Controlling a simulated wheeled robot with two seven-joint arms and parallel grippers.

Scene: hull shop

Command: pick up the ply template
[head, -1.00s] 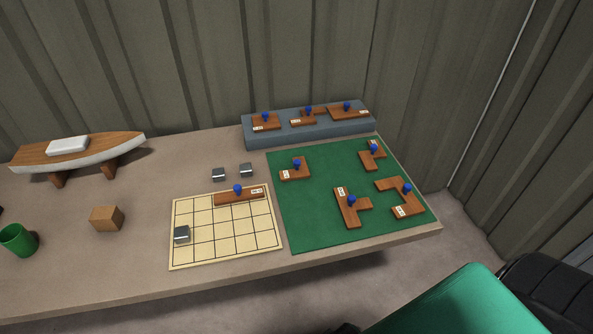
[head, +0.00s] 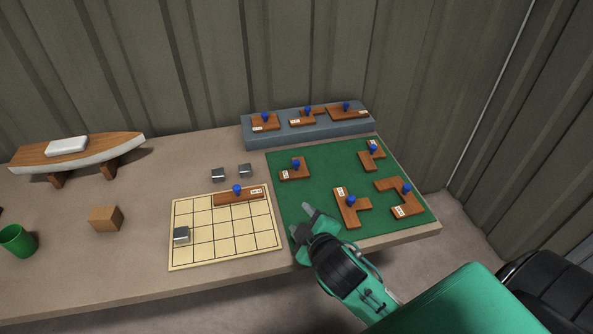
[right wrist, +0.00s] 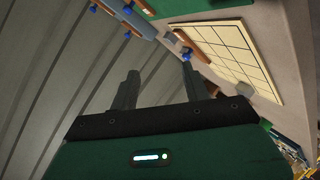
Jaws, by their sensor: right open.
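Several brown ply templates with blue knobs and white labels are in the head view. One bar-shaped template (head: 238,197) lies on the back row of the gridded board (head: 225,262). On the green mat (head: 320,180) lie a small template (head: 295,174), a T-shaped one (head: 350,212), a hooked one (head: 411,204) and one at the back right (head: 368,163). More stand on the grey block (head: 335,130). My right gripper (head: 302,222) is open and empty above the mat's front left, left of the T-shaped template; its fingers (right wrist: 160,72) show apart in the right wrist view. My left gripper is out of view.
Two small metal blocks (head: 218,174) (head: 245,170) lie behind the board, and another (head: 181,235) sits on it. A wooden cube (head: 106,218), green cup (head: 17,240) and boat model (head: 80,150) stand at left. A corrugated wall rises behind the table.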

